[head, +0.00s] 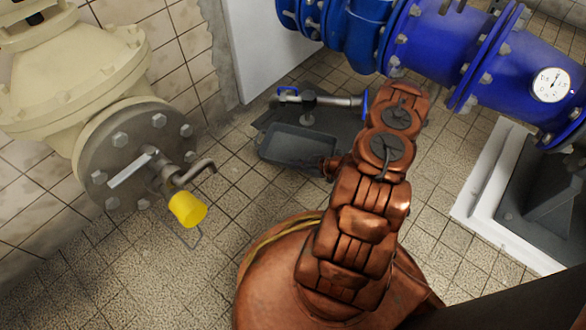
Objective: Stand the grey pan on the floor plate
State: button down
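The grey pan (298,145), a shallow rectangular tray, shows in the head view near the middle, left of my copper arm. It looks roughly level and overlaps the near left part of the dark floor plate (343,128). I cannot tell whether it touches the plate or hangs just above it. The end of my arm, with my gripper (331,168), is at the pan's right near corner. Its fingers are too small and hidden to show whether they are open or shut on the rim.
A pipe fitting with a blue lever (310,99) is behind the pan. A cream valve with a flange, tap and yellow cap (187,209) stands at left. Blue pipes (430,45) run above right; a white plinth (490,195) is at right. Tiled floor is clear at front left.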

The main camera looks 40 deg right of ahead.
jog(key=shift+w+d+f+b, duration=0.1)
jog(key=shift+w+d+b, duration=0.05)
jog(key=shift+w, duration=0.45)
jog(key=shift+w+d+f+b, duration=0.1)
jog(key=shift+w+d+b, duration=0.05)
jog(key=shift+w, duration=0.4)
jog(key=shift+a+f+b, duration=0.1)
jog(key=shift+f+b, duration=1.05)
jog(key=shift+f, duration=0.6)
jog(key=shift+r, duration=0.1)
jog(key=c, duration=1.3)
grip_release()
